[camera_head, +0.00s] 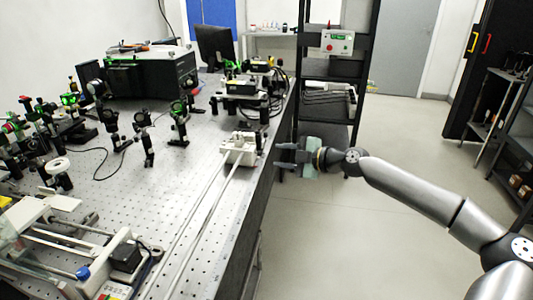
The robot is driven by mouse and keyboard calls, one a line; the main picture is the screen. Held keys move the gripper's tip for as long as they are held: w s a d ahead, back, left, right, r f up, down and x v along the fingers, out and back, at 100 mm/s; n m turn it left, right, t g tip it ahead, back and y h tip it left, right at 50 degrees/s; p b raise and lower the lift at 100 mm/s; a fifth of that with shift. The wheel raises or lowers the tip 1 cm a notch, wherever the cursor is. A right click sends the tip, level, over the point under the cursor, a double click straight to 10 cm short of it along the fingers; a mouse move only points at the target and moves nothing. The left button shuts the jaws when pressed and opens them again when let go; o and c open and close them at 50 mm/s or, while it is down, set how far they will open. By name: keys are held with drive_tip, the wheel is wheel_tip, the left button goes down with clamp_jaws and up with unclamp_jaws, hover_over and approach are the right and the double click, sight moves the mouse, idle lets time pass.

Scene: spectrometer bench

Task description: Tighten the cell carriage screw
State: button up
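A small white carriage (239,153) sits at the far end of two long pale rails (215,203) on the perforated bench top, near its right edge. A pale block stands up on the carriage. The carriage's screw is too small to make out. My gripper (279,155) is just right of the carriage, beyond the bench edge over the aisle. Its two dark fingers point left toward the carriage and are spread apart, with nothing visible between them. There seems to be a gap between the fingertips and the carriage.
Optical mounts (180,122) and a black instrument box (152,80) stand on the bench behind and to the left. A device with cables (243,88) sits behind the carriage. A dark shelf rack (325,105) stands behind my gripper.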

sight(261, 153)
drive_tip(key=x, duration=0.6)
clamp_jaws()
